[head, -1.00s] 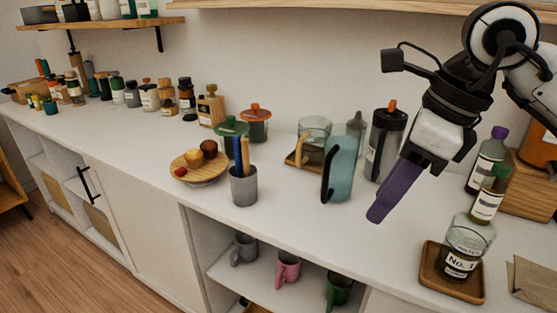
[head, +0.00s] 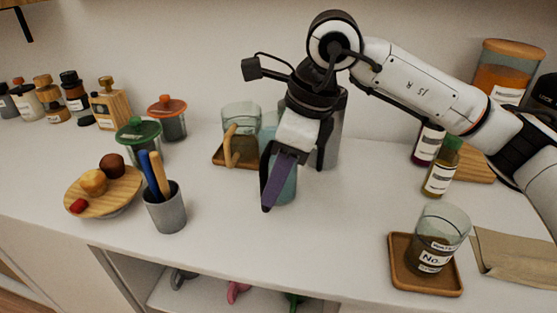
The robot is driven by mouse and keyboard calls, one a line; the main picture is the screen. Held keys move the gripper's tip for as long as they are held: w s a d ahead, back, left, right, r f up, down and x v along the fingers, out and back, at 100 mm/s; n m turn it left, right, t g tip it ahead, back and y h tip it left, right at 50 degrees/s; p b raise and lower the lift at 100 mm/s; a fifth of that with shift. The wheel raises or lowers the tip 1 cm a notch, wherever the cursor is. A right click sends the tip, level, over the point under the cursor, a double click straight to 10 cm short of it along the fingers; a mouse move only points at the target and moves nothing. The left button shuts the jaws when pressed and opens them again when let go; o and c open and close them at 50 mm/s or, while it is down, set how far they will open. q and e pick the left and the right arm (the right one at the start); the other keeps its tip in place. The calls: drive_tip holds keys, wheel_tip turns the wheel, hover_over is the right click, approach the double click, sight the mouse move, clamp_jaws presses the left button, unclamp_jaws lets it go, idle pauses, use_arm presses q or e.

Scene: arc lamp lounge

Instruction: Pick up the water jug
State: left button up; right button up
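My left gripper is not in view.
A clear glass pitcher with a wooden handle (head: 231,146) stands on a wooden tray just left of the jug. A grey cup of utensils (head: 167,214) is at the front left. A labelled glass (head: 440,240) sits on a tray (head: 400,275) at right. Bottles (head: 441,175) stand behind it.

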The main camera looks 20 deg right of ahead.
drive_tip(key=x, duration=0.3)
drive_tip(key=shift+f, duration=0.1)
clamp_jaws()
drive_tip(key=shift+w, duration=0.1)
idle(1.1)
drive_tip(key=shift+w+r, duration=0.1)
drive_tip(key=shift+r, duration=0.2)
